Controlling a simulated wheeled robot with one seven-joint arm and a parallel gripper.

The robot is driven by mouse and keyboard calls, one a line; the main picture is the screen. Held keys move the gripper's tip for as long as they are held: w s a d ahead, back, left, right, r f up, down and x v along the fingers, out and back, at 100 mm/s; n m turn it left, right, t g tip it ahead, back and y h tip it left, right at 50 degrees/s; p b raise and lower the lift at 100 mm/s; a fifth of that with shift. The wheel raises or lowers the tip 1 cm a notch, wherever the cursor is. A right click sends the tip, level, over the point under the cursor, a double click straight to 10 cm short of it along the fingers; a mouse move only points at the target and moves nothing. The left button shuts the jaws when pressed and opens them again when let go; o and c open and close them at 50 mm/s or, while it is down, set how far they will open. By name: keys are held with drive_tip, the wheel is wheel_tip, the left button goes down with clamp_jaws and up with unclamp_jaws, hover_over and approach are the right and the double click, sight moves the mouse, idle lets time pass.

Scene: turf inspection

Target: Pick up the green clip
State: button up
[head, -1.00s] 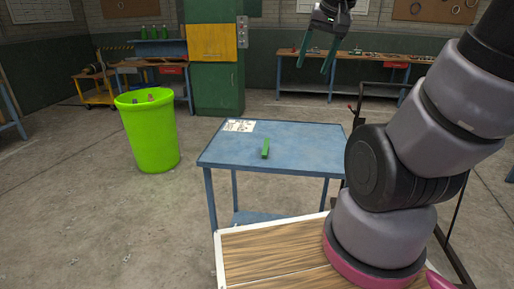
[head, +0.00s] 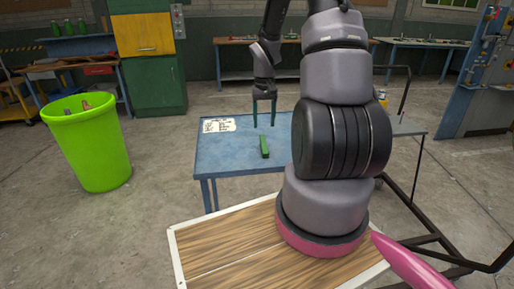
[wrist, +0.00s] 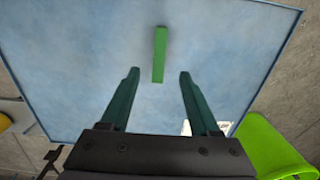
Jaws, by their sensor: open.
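The green clip (head: 264,146) is a small elongated green bar lying on the blue table (head: 225,158). In the wrist view the clip (wrist: 160,54) lies just beyond and between the fingertips, roughly lined up with the gap. My gripper (head: 264,124) is open and empty, pointing down over the table behind the clip. Its two dark green fingers also show in the wrist view (wrist: 158,74), spread apart and not touching the clip. My arm hides the right part of the table in the head view.
A white printed sheet (head: 219,125) lies on the table's back left corner. A bright green bin (head: 88,145) stands on the floor to the left. A green and yellow cabinet (head: 146,60) and workbenches stand at the back. The tabletop around the clip is clear.

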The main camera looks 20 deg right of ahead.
sight(264, 144)
wheel_tip(264, 144, down, 10)
drive_tip(key=shift+r, duration=0.1)
clamp_jaws()
idle(0.5)
